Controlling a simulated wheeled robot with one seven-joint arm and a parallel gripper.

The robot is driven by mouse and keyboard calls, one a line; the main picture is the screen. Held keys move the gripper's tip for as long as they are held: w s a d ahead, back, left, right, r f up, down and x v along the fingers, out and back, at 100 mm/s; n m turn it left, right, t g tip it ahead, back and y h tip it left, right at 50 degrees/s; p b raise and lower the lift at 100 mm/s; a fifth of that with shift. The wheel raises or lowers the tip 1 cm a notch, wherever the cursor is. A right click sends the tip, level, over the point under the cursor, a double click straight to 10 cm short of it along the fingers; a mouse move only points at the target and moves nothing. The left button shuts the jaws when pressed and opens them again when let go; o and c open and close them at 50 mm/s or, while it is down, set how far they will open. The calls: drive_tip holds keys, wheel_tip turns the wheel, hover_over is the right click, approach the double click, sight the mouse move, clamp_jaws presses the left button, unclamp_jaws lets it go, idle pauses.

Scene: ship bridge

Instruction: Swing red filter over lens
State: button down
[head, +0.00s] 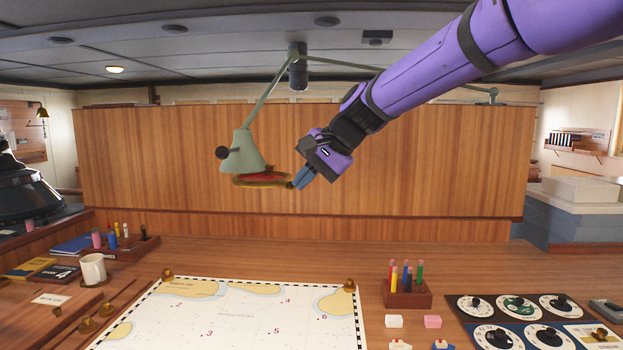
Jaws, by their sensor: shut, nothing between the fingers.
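A green lamp head (243,152) hangs from a jointed arm over the chart table, its wide mouth facing down. A red filter (262,179) in a brass-coloured ring sits just beneath the mouth, reaching somewhat past it on the right. The lens itself is hidden inside the shade. My gripper (299,181) comes down from the upper right. It is shut and empty, its fingertips at the right end of the filter ring, by a small tab there. I cannot tell whether they touch it.
A wooden panel (400,165) stands behind the lamp. Below lies a chart (235,315) with brass weights at its corners. A pencil block (407,294), a dial panel (520,318) and a white mug (93,268) stand around it. The air between lamp and table is clear.

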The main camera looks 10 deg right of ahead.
drive_tip(key=w+a+m+t, duration=0.1)
drive_tip(key=w+a, duration=0.1)
drive_tip(key=a, duration=1.6)
drive_tip(key=shift+w+a+m+h, duration=0.3)
drive_tip(key=shift+d, duration=0.1)
drive_tip(key=shift+w+d, duration=0.45)
drive_tip(key=shift+d, duration=0.15)
drive_tip(key=shift+s, duration=0.15)
